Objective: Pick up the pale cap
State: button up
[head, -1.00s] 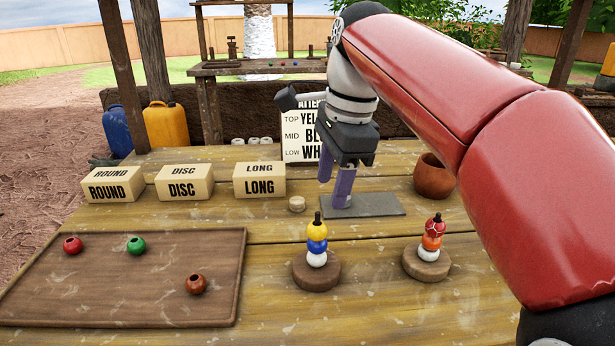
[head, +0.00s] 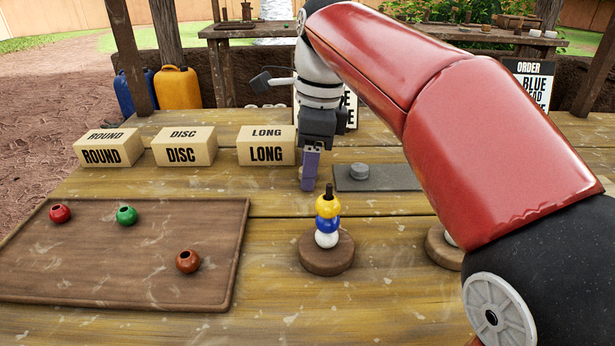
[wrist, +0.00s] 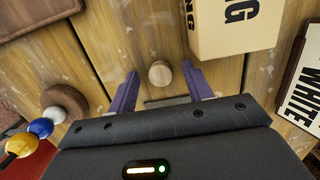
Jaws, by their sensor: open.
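The pale cap (wrist: 160,73) is a small round disc on the planks. In the wrist view it shows between my two purple fingertips, with a gap on each side. I cannot tell how far above it they are. My gripper, also in the wrist view (wrist: 159,71), is open and empty.
The LONG block (head: 266,146) stands close by on the left. A stand (head: 327,256) with yellow, blue and white beads is in front. A brown tray (head: 130,285) holds loose beads at left.

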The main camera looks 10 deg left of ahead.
jog(key=c, duration=1.1)
jog(key=shift+o, duration=0.2)
jog(key=shift+r, duration=0.1)
